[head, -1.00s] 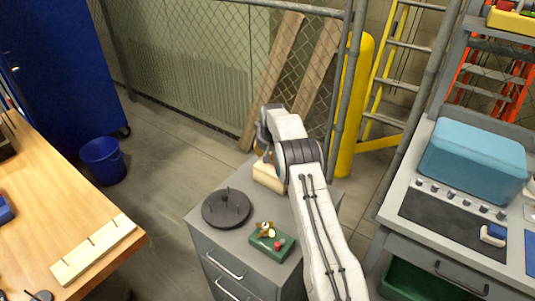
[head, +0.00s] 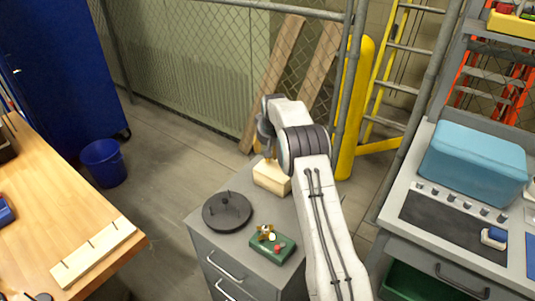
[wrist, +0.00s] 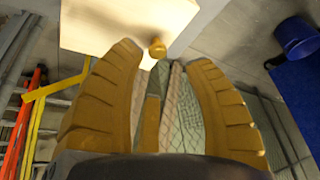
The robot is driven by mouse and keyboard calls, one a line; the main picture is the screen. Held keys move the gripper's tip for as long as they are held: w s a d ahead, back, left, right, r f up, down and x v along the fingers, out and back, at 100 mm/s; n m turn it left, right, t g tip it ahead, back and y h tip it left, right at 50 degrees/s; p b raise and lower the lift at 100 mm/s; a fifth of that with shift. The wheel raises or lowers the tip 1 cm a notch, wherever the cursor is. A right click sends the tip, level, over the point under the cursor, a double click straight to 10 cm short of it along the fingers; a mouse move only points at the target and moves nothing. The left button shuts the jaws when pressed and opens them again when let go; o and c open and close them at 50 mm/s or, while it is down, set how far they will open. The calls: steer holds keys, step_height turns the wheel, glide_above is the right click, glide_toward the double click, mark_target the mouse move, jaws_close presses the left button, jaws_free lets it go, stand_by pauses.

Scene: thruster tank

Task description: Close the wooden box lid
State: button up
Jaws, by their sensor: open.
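The pale wooden box (head: 269,179) sits on the grey cabinet top, partly behind my arm in the head view. In the wrist view a pale wooden panel, which looks like the lid (wrist: 115,25), fills the upper left. A small round brass-coloured knob (wrist: 157,47) shows near its lower edge. My gripper (wrist: 165,55) is open and empty, its two ridged tan fingers apart, with the knob showing between the fingertips. In the head view the gripper (head: 268,150) is right at the box's far upper side. I cannot tell whether it touches, nor the lid's angle.
A dark round disc with pegs (head: 227,211) and a green block with small parts (head: 272,243) stand on the cabinet top (head: 207,246) in front of the box. A wooden workbench (head: 60,205) is at left, a grey workstation (head: 400,235) at right.

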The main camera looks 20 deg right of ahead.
steer(key=v, duration=0.6)
steer(key=shift+r, duration=0.25)
steer(key=shift+s, duration=0.2)
